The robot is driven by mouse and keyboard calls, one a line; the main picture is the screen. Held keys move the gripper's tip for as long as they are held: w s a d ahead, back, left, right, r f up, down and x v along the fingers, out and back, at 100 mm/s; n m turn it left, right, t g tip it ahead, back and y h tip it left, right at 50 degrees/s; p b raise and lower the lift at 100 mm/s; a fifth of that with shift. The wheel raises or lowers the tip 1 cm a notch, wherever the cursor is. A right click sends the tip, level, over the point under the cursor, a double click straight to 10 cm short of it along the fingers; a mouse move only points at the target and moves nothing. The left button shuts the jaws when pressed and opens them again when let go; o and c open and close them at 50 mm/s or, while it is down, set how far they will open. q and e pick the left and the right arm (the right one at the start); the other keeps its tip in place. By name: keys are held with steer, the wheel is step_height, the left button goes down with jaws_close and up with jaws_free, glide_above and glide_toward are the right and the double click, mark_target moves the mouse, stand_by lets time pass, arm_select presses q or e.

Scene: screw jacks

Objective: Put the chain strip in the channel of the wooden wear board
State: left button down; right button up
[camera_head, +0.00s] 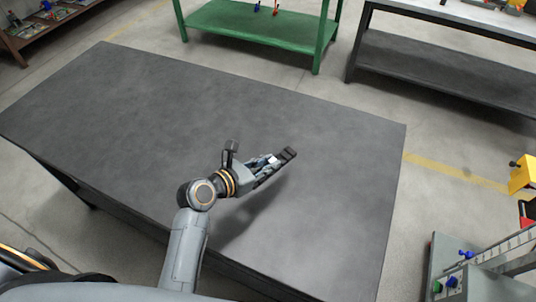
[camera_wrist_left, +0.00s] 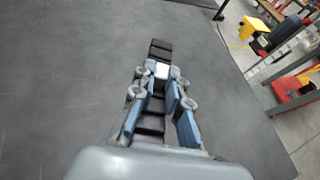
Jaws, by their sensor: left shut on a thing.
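My left gripper (camera_head: 272,162) is over the dark grey table, and its fingers are shut on the chain strip (camera_head: 289,154). The chain strip is a narrow black row of block-like links; its far end sticks out past the fingertips. In the left wrist view the strip (camera_wrist_left: 160,48) runs lengthwise between the blue-grey fingers of the gripper (camera_wrist_left: 161,75), which hide part of it. A shadow on the table below suggests that the strip is held above the surface. I see no wooden wear board in either view. My right gripper is not in view.
The dark grey table top (camera_head: 190,110) is bare around the gripper. A green bench (camera_head: 250,25) and a grey bench (camera_head: 440,70) stand beyond its far edge. A grey stand with blue and green knobs (camera_head: 466,253) and a yellow object (camera_head: 523,175) are at the right.

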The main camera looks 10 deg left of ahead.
arm_select(q)
steer(key=s+d+r, duration=0.1)
steer(key=s+r, duration=0.2)
steer(key=s, duration=0.2)
steer(key=s+a+r+m+g+h, duration=0.3)
steer(key=a+r+m, duration=0.1)
steer(key=a+r, duration=0.5)
steer(key=shift+s+a+r+g+h, duration=0.15)
steer(key=shift+s+r+g+h, duration=0.2)
steer(key=shift+r, duration=0.45)
steer(key=shift+w, duration=0.1)
